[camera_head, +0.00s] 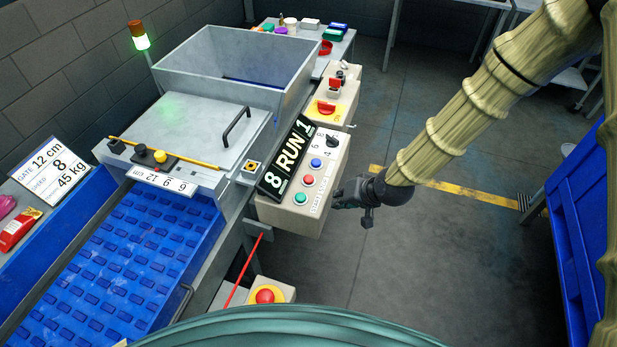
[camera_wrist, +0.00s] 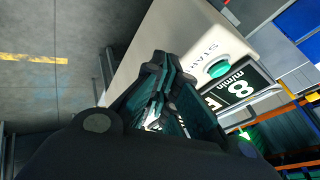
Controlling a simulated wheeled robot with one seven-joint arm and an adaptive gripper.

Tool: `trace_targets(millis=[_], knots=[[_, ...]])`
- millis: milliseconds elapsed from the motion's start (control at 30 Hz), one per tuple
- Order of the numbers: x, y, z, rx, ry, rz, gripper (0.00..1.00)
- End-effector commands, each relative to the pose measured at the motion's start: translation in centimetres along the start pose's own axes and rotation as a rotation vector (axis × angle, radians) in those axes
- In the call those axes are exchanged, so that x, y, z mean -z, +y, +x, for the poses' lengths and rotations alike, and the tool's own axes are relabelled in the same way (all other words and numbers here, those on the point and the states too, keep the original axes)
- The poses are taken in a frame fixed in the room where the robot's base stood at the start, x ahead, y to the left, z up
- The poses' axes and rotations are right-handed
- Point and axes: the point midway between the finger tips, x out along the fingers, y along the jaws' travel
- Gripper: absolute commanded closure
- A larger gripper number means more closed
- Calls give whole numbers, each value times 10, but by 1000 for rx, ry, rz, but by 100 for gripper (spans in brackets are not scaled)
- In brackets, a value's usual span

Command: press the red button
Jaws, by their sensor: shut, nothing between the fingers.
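The beige control box (camera_head: 290,218) carries a small red button (camera_head: 309,180) on its top. A blue button (camera_head: 316,162) is on one side of it and a green button (camera_head: 300,198) on the other. My gripper (camera_head: 338,197) is shut and empty, just right of the box and apart from the red button. In the wrist view my gripper (camera_wrist: 158,72) points at the box edge, with the green button (camera_wrist: 218,68) to its right. I cannot make out the red button in the wrist view.
A red mushroom button (camera_head: 265,296) sits on a separate box at the lower front. Another red switch (camera_head: 326,108) is on a yellow plate farther back. The display (camera_head: 286,157) reads RUN, 8 and 1. Floor right of the box is clear; a blue bin (camera_head: 578,215) stands far right.

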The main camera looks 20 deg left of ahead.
Motion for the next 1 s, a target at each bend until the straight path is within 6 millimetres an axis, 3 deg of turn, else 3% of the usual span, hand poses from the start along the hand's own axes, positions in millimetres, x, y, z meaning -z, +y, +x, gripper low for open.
trace_targets(millis=[33, 200, 400, 567, 1000], knots=[[20, -20, -3, 21, 18, -21, 100], [72, -77, -14, 78, 58, -81, 100], [105, -118, -26, 112, 85, -124, 100], [113, -129, -29, 120, 91, -135, 100], [112, -128, -27, 120, 91, -135, 100]])
